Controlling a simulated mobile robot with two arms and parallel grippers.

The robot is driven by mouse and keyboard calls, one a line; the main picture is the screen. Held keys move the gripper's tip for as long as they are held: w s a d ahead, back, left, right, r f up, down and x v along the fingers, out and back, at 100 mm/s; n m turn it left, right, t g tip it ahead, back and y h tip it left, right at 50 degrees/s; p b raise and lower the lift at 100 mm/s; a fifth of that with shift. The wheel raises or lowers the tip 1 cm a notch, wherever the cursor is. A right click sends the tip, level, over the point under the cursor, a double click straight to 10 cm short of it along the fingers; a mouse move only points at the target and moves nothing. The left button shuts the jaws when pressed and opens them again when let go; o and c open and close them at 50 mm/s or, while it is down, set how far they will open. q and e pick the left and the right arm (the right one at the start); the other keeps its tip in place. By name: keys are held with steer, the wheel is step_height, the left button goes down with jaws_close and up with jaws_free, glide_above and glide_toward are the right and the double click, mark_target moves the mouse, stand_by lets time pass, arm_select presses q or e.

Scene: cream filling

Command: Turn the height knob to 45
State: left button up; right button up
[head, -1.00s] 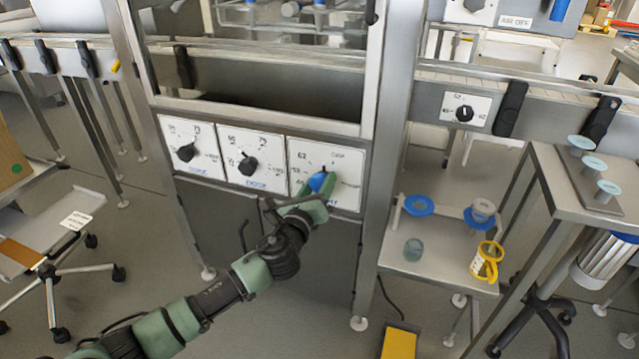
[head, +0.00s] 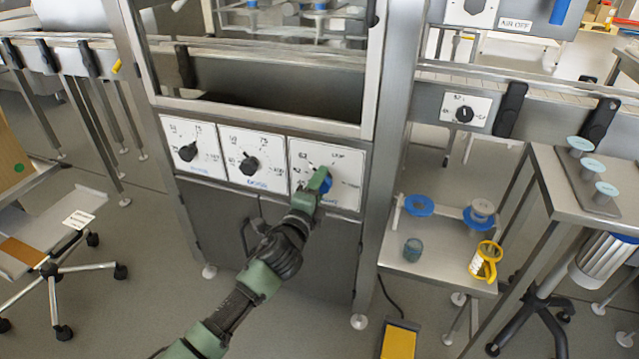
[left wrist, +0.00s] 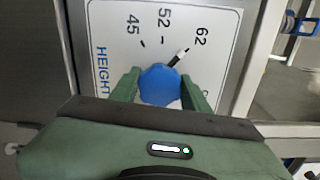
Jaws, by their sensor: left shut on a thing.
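The height knob (head: 327,186) is blue and sits on the rightmost white dial panel (head: 347,160) of the machine front. In the left wrist view the knob (left wrist: 160,85) shows up close, with the marks 45, 52 and 62 around it on the HEIGHT panel (left wrist: 118,22). Its pointer (left wrist: 178,57) has a light tip and points toward 62, past 52. My left gripper (left wrist: 159,79) is shut on the knob, one green finger on each side. In the head view the left gripper (head: 321,181) partly covers the knob and the lower panel.
Two more dials with black knobs (head: 187,152) (head: 249,165) stand left of the height panel. A small side table (head: 430,265) with a yellow-handled cup (head: 486,262) stands to the right. A yellow pedal (head: 399,343) lies on the floor.

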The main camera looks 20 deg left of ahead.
arm_select(q)
steer(key=n+p, duration=0.2)
steer(key=n, duration=0.5)
steer(key=n+p, duration=0.2)
steer(key=n, duration=0.3)
steer(key=shift+f, duration=0.15)
steer(key=shift+n+p, duration=0.4)
steer(key=shift+n, duration=0.1)
arm_select(e)
steer(key=s+f+g, duration=0.1)
steer(key=s+f, duration=0.2)
steer(key=f, duration=1.4)
steer(key=shift+d, duration=0.1)
arm_select(q)
steer(key=o, duration=1.4)
steer(key=shift+c, duration=0.2)
steer(key=shift+s, duration=0.15)
steer(key=s+p, duration=0.1)
steer(key=s, duration=0.6)
steer(key=shift+s, duration=0.3)
arm_select(e)
steer(key=s+f, duration=0.2)
steer(key=f, duration=0.1)
steer(key=shift+s+d+f, duration=0.1)
steer(key=shift+s+d, duration=0.05)
steer(key=shift+s, duration=0.05)
